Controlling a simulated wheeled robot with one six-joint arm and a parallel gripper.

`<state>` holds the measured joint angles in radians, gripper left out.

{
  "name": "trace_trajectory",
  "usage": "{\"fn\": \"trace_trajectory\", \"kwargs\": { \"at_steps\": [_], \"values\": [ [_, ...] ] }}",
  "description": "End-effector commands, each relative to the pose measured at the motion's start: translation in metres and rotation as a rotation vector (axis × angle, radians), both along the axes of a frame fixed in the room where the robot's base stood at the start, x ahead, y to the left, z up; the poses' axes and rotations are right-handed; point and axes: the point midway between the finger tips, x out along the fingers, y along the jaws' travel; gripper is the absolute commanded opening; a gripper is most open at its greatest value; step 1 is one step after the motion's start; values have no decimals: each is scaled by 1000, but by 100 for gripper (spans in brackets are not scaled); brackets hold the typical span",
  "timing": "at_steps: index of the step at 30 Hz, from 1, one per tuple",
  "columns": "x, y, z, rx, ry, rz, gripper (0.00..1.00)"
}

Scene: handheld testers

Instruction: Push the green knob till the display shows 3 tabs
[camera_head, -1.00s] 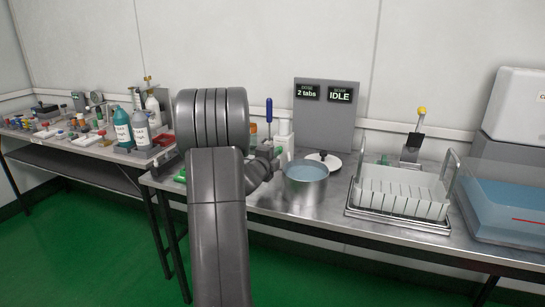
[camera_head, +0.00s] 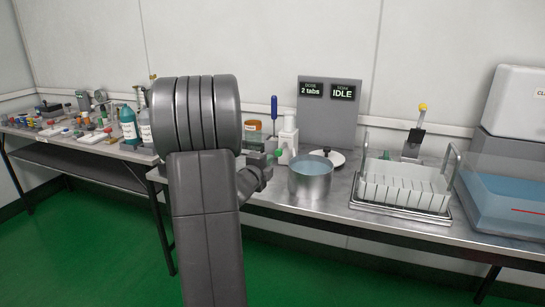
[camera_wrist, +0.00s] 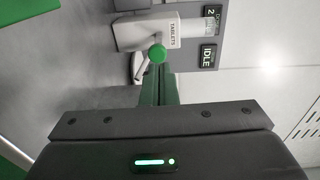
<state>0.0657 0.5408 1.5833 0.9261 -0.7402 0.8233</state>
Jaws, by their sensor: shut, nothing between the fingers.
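The white tablet dispenser (camera_head: 288,140), labelled TABLETS in the wrist view (camera_wrist: 148,32), stands on the bench. Its round green knob (camera_wrist: 157,53) faces my wrist camera and also shows as a small green spot in the head view (camera_head: 278,153). The left display (camera_head: 311,89) reads "2 tabs"; the right display (camera_head: 343,92) reads IDLE. My gripper (camera_wrist: 160,78) is shut and empty, its green fingers pointing toward the knob. Their tips appear just below the knob in the wrist view; I cannot tell whether they touch it. My arm hides part of the bench in the head view.
A steel pot of liquid (camera_head: 311,178) stands just right of the dispenser. A blue-handled tool (camera_head: 274,108) stands behind it. A white rack on a tray (camera_head: 405,188) and a blue water bath (camera_head: 505,200) are farther right. Bottles (camera_head: 128,125) crowd the left.

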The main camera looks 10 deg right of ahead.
Motion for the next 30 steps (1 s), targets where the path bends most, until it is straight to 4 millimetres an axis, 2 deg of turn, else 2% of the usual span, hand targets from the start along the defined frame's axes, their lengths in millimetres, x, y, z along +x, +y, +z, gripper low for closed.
{"fn": "trace_trajectory", "kwargs": {
  "at_steps": [6,12,23,30],
  "values": [
    [-23,17,1,-1,2,2,0],
    [-28,21,1,-1,1,0,0],
    [-25,18,0,0,1,-1,0],
    [-4,2,-1,1,1,-2,0]
  ]
}}
